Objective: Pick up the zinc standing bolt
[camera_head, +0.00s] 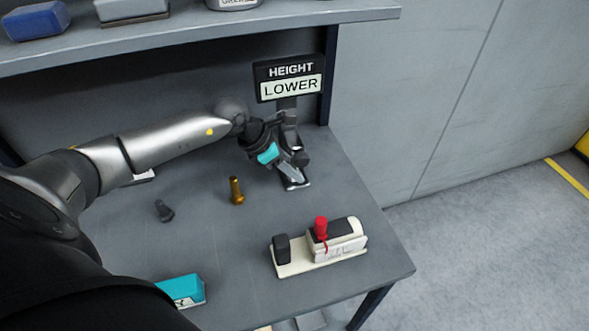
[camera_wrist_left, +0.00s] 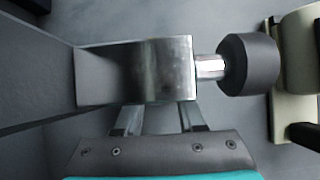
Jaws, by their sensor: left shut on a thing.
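A grey bolt (camera_head: 164,210), which looks like the zinc one, is on the bench at the left; I cannot tell for sure whether it stands or leans. A taller brass bolt (camera_head: 236,190) stands upright to its right. My left gripper (camera_head: 283,158) is at the sign's stand, away from both bolts. It is shut on a silver bar with a dark knob, partly hidden by the gripper in the head view. The left wrist view shows the silver bar (camera_wrist_left: 150,70) and the knob (camera_wrist_left: 248,65) close up. My right gripper is not in view.
A sign reading HEIGHT LOWER (camera_head: 290,80) stands behind my gripper. A teal box (camera_head: 182,289) is at the front left. A shelf (camera_head: 230,27) runs above. Bench around the bolts is clear.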

